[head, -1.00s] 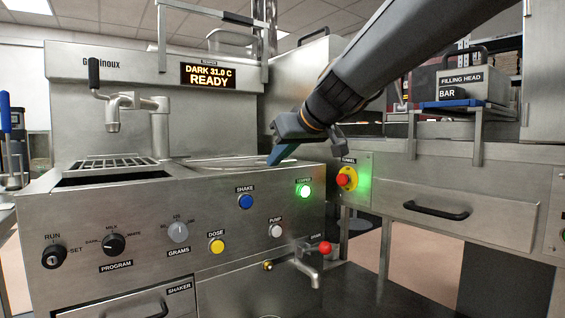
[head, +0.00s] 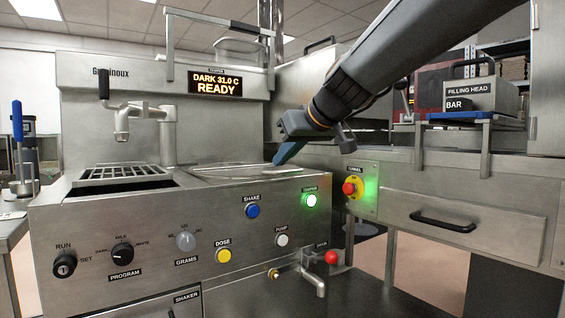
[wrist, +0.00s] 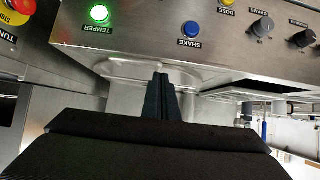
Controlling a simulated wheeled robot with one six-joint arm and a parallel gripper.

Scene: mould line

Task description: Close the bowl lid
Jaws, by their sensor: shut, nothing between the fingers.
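The bowl lid (head: 232,172) is a thin, pale metal or clear cover. It appears to lie flat over the bowl opening in the top of the steel tempering machine (head: 100,215); it also shows in the wrist view (wrist: 120,70). The bowl beneath is hidden. My gripper (head: 277,163) is shut and empty, its blue-grey fingers pointing down at the right end of the lid. In the wrist view the closed fingers (wrist: 160,78) overlap the lid's edge. I cannot tell whether they touch it.
A spout (head: 122,125) and a grate (head: 120,173) are left of the lid. The front panel has knobs, buttons and a lit green temper button (head: 311,200). A red emergency stop (head: 349,188) is to the right. A filling head (head: 470,97) stands on the right bench.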

